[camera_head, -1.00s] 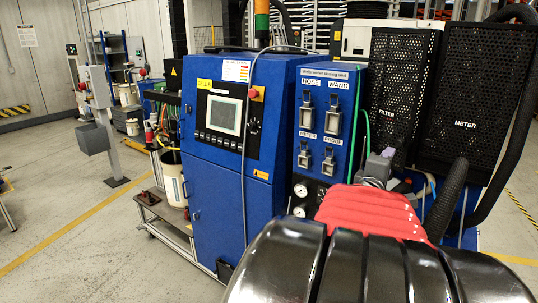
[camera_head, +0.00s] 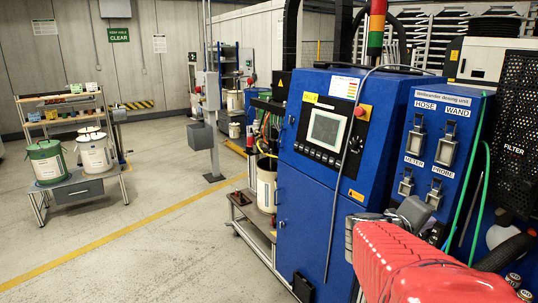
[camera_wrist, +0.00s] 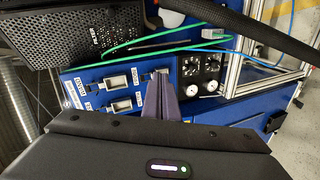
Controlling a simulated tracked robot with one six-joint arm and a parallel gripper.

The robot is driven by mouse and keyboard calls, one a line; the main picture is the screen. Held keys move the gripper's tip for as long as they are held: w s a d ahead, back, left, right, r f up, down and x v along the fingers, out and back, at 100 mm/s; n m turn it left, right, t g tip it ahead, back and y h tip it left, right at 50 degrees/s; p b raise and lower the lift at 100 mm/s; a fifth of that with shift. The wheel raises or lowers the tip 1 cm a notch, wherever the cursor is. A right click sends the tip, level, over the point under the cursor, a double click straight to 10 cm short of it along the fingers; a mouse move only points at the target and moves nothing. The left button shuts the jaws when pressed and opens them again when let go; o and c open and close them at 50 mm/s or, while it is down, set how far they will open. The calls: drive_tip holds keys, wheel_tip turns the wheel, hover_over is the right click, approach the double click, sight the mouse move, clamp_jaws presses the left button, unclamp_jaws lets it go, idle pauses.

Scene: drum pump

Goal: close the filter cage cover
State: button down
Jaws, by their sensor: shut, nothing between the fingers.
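The filter cage front is a black perforated panel marked FILTER (camera_head: 515,125) at the right edge of the head view, cut off by the frame. A black mesh panel (camera_wrist: 60,45) also fills the upper left of the wrist view; its small label is hard to read. I cannot tell how far the cover stands open. My gripper (camera_wrist: 160,76) is shut and empty, its purplish fingers pointing at the blue panel with the latches, apart from the mesh. In the head view the grey gripper end (camera_head: 412,213) shows beyond my red arm; its fingertips are unclear there.
The blue dosing unit (camera_head: 325,185) with its latch panel (camera_head: 435,150) stands close by. Green cables (camera_head: 478,190) and a black hose (camera_wrist: 255,35) run near the mesh. A white bucket (camera_head: 265,185) stands left of the unit.

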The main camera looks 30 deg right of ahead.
drive_tip(key=w+a+f+t+y, duration=0.1)
drive_tip(key=a+f+y, duration=0.2)
drive_tip(key=a, duration=1.1)
drive_tip(key=a+f+t+y, duration=0.1)
drive_tip(key=a+f+y, duration=0.3)
drive_tip(key=a, duration=1)
drive_tip(key=w+a+f+n+t+y, duration=0.1)
drive_tip(key=a+f+y, duration=0.2)
drive_tip(key=a+y, duration=0.4)
drive_tip(key=a, duration=0.7)
drive_tip(key=shift+w+f+t, duration=0.25)
drive_tip(key=shift+w+t, duration=0.05)
drive_tip(key=shift+t, duration=0.1)
